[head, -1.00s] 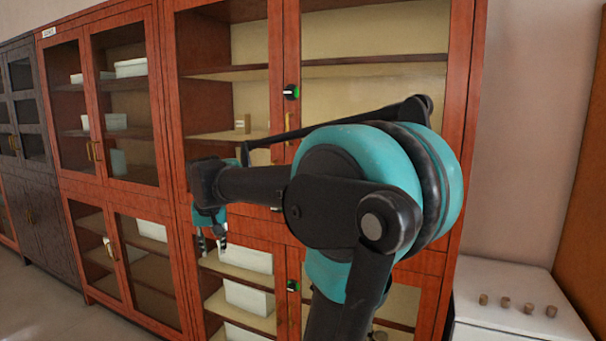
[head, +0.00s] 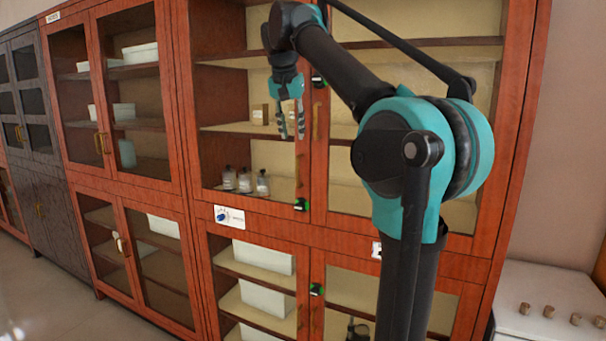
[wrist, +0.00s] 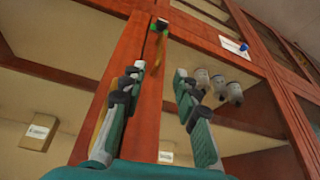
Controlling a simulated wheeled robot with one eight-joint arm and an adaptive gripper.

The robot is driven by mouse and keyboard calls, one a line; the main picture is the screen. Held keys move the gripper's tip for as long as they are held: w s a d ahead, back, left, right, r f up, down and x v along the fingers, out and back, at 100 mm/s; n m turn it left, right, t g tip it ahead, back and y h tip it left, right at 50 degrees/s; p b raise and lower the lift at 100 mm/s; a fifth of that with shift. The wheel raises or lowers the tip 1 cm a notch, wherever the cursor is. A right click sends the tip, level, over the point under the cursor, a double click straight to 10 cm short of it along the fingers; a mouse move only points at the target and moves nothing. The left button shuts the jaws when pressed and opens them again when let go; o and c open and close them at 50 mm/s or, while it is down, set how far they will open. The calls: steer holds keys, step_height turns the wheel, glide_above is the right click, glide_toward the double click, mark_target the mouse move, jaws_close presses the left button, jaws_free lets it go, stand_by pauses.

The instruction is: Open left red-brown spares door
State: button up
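A tall red-brown cabinet with glass doors fills the middle of the head view. Its upper left door (head: 203,150) looks shut, with bottles behind the glass. A thin brass handle (head: 299,172) is on that door's right stile and also shows in the wrist view (wrist: 176,58). My gripper (head: 291,135) points down in front of this stile, above and slightly left of the handle. In the wrist view its two fingers (wrist: 155,115) are apart with nothing between them, and the red-brown stile lies behind. I cannot read which label says spares.
The right door has its own handle (head: 317,122). Black-and-green latches (head: 301,204) sit at the door seam. A white counter (head: 545,305) stands at right.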

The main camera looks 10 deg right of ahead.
mark_target(297, 170)
steer(key=x, duration=1.5)
steer(key=shift+f, duration=0.35)
jaws_close()
